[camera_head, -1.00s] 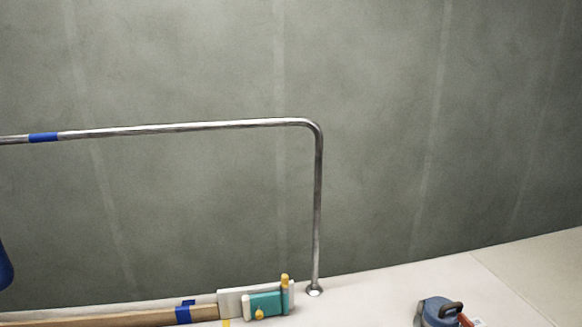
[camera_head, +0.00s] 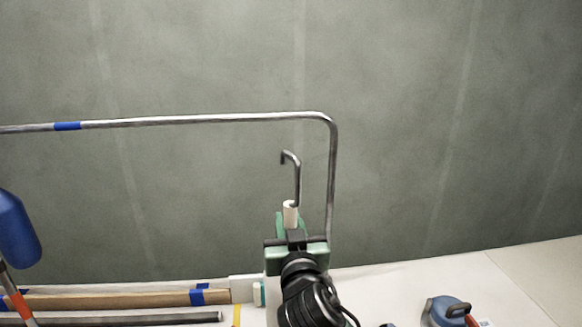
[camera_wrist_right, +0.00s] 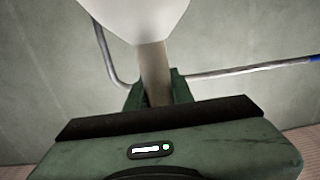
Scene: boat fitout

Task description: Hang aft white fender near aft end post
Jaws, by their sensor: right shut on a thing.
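My right gripper (camera_head: 290,222) is shut on the pale neck of the white fender (camera_head: 290,210). A grey metal hook (camera_head: 297,180) stands up from the neck, below the rail's top bar and left of the end post, apart from both. In the right wrist view the fender's wide white body (camera_wrist_right: 140,12) shows beyond the fingers; in the head view the gripper and wrist hide it. The steel rail (camera_head: 200,121) bends down at the right into the end post (camera_head: 332,180). A blue tape band (camera_head: 67,126) marks the rail at left. My left gripper is not in view.
A blue fender (camera_head: 15,230) is at the left edge. A wooden plank (camera_head: 120,299) with blue tape and a dark bar (camera_head: 150,319) lie along the deck. A blue tool (camera_head: 447,311) sits at the lower right. The deck (camera_head: 520,280) right of the post is mostly clear.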

